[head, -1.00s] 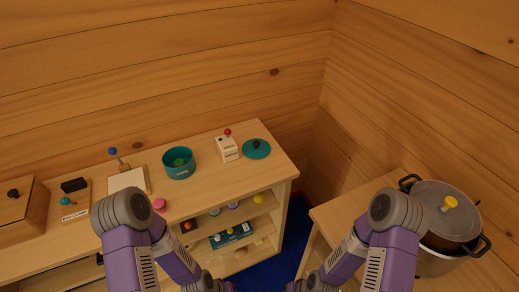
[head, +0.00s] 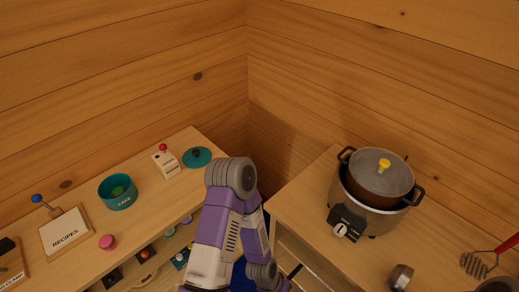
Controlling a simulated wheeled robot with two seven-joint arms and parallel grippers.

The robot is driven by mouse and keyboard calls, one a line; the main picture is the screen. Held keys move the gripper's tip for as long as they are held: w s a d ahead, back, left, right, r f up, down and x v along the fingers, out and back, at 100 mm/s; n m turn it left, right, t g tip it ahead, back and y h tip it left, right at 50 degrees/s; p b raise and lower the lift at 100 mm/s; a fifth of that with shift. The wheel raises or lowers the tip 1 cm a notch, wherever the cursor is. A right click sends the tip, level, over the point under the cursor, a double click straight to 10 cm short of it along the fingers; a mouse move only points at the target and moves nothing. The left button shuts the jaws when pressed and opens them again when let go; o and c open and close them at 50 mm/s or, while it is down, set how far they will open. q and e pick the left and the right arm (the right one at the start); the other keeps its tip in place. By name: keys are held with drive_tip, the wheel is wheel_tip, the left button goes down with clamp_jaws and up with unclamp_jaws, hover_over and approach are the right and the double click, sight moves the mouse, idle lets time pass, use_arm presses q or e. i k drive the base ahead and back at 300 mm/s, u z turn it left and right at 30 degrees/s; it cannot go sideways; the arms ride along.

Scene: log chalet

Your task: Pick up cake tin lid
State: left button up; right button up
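The cake tin lid (head: 197,157) is a flat teal disc with a dark knob. It lies on the top of the left wooden unit, near its far right end. The teal round cake tin (head: 117,192) stands open on the same top, nearer and to the left, with something green inside. One purple arm of mine rises in the lower middle, its elbow just right of and nearer than the lid. Neither gripper shows in the picture.
A white box with a red knob (head: 166,161) stands beside the lid. A recipes board (head: 65,232) and a pink object (head: 106,242) are further left. A cooker (head: 368,217) with a lidded pot (head: 380,175), a metal cup (head: 401,277) and a red-handled masher (head: 482,264) occupy the right counter.

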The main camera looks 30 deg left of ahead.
sight(197, 157)
drive_tip(key=z, duration=0.95)
drive_tip(key=k, duration=1.15)
drive_tip(key=u, duration=1.25)
drive_tip(key=i, duration=0.45)
